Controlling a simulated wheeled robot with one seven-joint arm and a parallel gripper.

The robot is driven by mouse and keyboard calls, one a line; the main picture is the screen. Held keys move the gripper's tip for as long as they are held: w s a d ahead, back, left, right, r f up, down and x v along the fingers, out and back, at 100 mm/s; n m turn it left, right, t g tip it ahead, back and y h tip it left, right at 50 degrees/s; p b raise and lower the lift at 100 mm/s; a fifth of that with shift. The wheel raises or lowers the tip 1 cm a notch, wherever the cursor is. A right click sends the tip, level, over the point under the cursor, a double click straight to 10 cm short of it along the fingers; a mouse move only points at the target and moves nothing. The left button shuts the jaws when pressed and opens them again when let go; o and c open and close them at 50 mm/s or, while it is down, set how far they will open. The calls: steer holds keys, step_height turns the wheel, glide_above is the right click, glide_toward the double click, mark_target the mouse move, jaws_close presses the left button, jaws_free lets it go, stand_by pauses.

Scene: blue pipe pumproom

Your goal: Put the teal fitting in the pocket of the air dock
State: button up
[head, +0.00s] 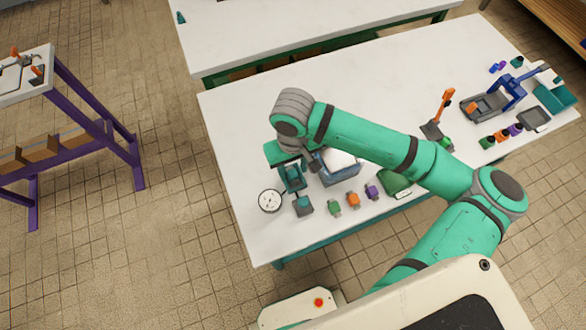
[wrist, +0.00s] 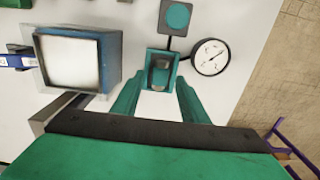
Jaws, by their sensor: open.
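The air dock (wrist: 176,82) is a small teal open-topped box, seen from above in the wrist view. In its pocket is a rounded grey-teal piece (wrist: 160,72), which looks like the teal fitting, though its shape is hard to make out. A dark plate with a teal disc (wrist: 178,17) and a round white gauge (wrist: 211,57) adjoin the dock. My gripper (wrist: 158,88) is open, its teal fingers apart on either side of the dock's near end. In the head view the dock (head: 292,180) shows below my wrist, and my arm partly hides the fingers.
A blue box with a white top (wrist: 112,62) stands close left of the dock in the wrist view. Green (head: 334,208), orange (head: 353,201) and purple (head: 372,192) fittings line the table's front edge. The white table (head: 235,120) is clear at left.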

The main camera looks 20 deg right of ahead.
mark_target(293, 174)
step_height(293, 174, up, 11)
steer(key=shift+f, duration=0.15)
stand_by(0.6)
